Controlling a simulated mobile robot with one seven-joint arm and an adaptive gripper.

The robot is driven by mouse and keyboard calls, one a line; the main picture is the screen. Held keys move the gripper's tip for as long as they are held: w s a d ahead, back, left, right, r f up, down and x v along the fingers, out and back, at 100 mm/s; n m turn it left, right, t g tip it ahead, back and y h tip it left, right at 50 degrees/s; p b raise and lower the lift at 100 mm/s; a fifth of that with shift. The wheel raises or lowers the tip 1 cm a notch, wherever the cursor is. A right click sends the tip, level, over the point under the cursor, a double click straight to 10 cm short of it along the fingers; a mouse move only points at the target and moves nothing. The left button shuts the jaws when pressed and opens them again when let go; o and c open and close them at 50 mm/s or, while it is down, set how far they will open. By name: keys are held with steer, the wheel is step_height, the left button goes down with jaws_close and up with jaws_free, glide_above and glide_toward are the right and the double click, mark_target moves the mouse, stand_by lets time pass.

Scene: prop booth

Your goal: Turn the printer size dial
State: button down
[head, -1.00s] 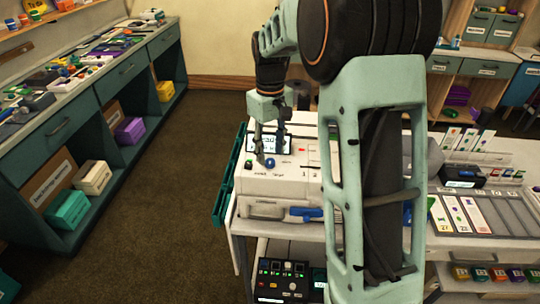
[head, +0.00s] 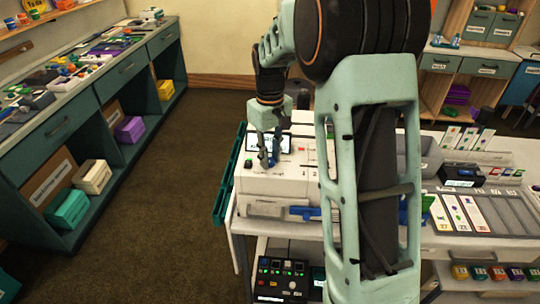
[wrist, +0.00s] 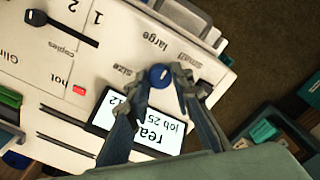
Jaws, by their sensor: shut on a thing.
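The white printer (head: 262,184) stands on a pale table in the head view; its panel fills the left of the wrist view (wrist: 85,50). The blue size dial (wrist: 160,75) is on that panel beside the words "size", "small" and "large". It also shows in the head view (head: 271,162), partly covered. My gripper (head: 268,160) points down at the dial. In the wrist view my gripper (wrist: 163,80) has one finger on each side of the dial and is shut on it. The dial's pointer is hard to make out.
The printer's lit screen (wrist: 152,122) is right beside the dial. A grey tray with cards (head: 480,212) stands to the right. Open floor (head: 175,190) lies left.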

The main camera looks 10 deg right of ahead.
mark_target(270, 160)
steer(key=shift+m, duration=0.3)
steer(key=m, duration=0.4)
steer(key=shift+m, duration=2.2)
steer(key=c, duration=1.7)
jaws_free()
step_height(270, 160, up, 12)
steer(key=shift+r, duration=0.1)
